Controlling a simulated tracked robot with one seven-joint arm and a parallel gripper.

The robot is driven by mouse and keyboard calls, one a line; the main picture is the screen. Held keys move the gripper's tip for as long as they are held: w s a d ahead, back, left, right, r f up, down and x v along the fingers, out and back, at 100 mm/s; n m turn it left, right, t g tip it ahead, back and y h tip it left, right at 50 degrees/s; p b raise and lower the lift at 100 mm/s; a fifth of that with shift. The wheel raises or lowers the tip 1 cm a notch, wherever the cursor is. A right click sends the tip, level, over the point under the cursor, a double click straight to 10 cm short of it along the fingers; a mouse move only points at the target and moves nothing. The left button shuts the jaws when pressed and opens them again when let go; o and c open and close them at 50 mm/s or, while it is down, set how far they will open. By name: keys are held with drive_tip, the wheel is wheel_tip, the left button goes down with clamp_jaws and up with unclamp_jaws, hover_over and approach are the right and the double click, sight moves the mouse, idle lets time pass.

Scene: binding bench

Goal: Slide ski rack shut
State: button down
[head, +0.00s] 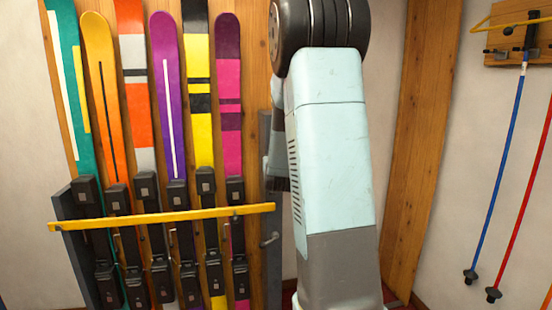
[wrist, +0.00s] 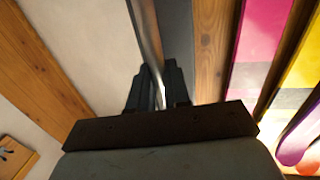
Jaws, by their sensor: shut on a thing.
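The ski rack stands at the left of the head view. It has a yellow crossbar (head: 165,217) across the skis, a dark grey left upright (head: 78,240) and a grey right upright (head: 271,270). My gripper is mostly hidden behind my arm in the head view, beside the right upright. In the wrist view my gripper (wrist: 155,90) has its dark fingers close together on a thin, pale metal edge (wrist: 146,35). This edge runs along a dark grey panel (wrist: 176,35), which looks like the rack's right upright.
Several colourful skis (head: 169,90) with black bindings stand upright in the rack. A wooden post (head: 424,130) is right of my arm. Blue (head: 500,165) and red (head: 522,210) poles hang from a wall board at the far right. White wall lies between post and rack.

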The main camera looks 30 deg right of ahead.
drive_tip(key=shift+w+a+r, duration=0.3)
drive_tip(key=shift+w+r, duration=0.15)
drive_tip(key=c, duration=1.5)
unclamp_jaws()
drive_tip(key=shift+o, duration=0.6)
drive_tip(key=shift+w+f, duration=0.25)
drive_tip(key=shift+w, duration=0.05)
drive_tip(key=shift+o, duration=1.1)
drive_tip(key=shift+w+f, duration=0.1)
drive_tip(key=shift+s+d, duration=0.2)
drive_tip(key=shift+d, duration=0.05)
drive_tip(key=v, duration=1.3)
drive_tip(key=shift+s+a, duration=0.2)
drive_tip(key=shift+s, duration=0.15)
